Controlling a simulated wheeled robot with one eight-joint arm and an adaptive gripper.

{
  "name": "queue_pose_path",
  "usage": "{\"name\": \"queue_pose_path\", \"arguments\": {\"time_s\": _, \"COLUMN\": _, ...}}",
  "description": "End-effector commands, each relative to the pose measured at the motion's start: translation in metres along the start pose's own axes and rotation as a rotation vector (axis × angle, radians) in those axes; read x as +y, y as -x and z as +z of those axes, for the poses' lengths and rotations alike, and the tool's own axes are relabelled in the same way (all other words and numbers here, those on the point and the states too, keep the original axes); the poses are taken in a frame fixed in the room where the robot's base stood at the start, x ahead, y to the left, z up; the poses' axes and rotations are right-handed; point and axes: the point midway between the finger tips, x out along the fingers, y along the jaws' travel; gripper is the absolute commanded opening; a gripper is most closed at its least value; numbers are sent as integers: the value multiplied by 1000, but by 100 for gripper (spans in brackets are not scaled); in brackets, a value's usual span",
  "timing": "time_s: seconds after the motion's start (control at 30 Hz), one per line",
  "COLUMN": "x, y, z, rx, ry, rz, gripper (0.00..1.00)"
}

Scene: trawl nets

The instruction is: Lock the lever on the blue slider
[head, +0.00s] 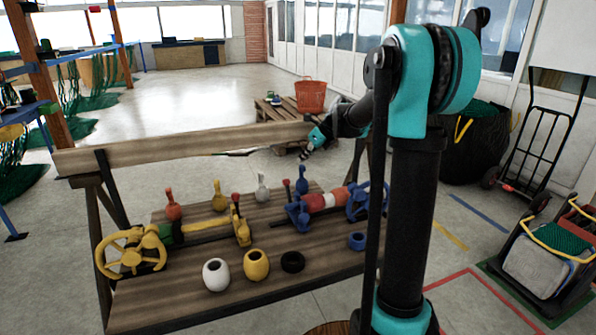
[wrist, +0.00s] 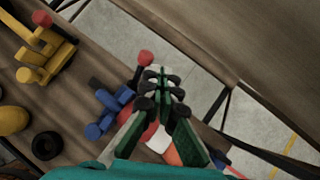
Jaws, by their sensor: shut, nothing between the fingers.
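The blue slider (head: 299,215) sits on the right half of the wooden bench, beside a red and white cylinder (head: 325,201). Its lever has a red knob (head: 287,182) and stands roughly upright in the head view. In the wrist view the blue slider (wrist: 108,115) lies left of the fingers, and a red knob (wrist: 146,58) shows just beyond the fingertips. My gripper (head: 305,154) is above the far side of the bench, pointing down. In the wrist view my gripper (wrist: 160,86) is shut and empty. The fingers hide part of the cylinder.
A yellow slider (head: 242,232) with a red-knobbed lever stands left of the blue one. A blue handwheel (head: 368,202) is at the right, a yellow handwheel (head: 130,254) at the left. A wooden rail (head: 180,146) runs behind the bench. Pins and rings stand around the sliders.

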Motion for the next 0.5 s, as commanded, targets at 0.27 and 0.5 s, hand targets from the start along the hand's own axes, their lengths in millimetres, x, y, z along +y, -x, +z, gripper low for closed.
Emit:
{"name": "queue_pose_path", "arguments": {"time_s": 0.27, "x": -8, "y": 32, "z": 17, "rx": 0, "ry": 0, "rz": 0, "gripper": 0}}
{"name": "queue_pose_path", "arguments": {"time_s": 0.5, "x": -9, "y": 38, "z": 19, "rx": 0, "ry": 0, "rz": 0, "gripper": 0}}
